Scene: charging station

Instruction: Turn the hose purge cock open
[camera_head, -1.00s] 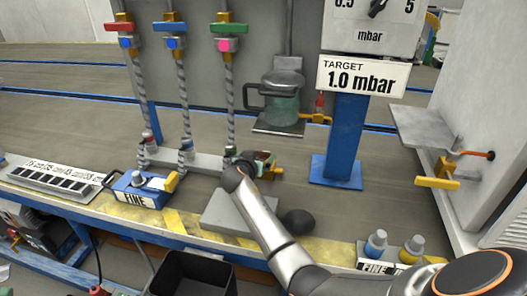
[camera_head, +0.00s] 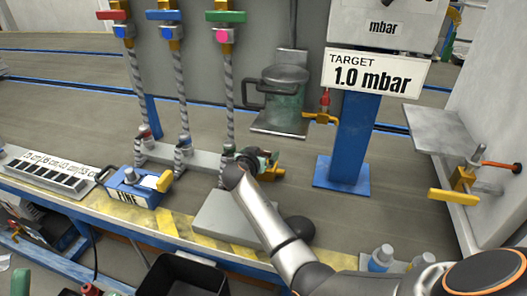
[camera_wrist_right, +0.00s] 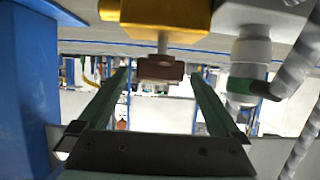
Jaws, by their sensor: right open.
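The hose purge cock has a brass body (camera_head: 272,174) at the foot of the green-handled hose, behind my right gripper in the head view. In the right wrist view its brass body (camera_wrist_right: 165,15) is at the top, with a short stem down to a flat brown handle (camera_wrist_right: 160,68). My right gripper (camera_head: 260,162) is open; in the wrist view its green fingers (camera_wrist_right: 159,75) stand on either side of the handle, with gaps showing. The head view hides most of the handle. A dark green piece, possibly my left gripper (camera_head: 20,283), shows at the lower left edge.
The blue stand (camera_head: 345,140) with the target sign is close right of the cock. A grey plate (camera_head: 222,216) lies on the bench under my right arm. A FINE box (camera_head: 135,188) stands left.

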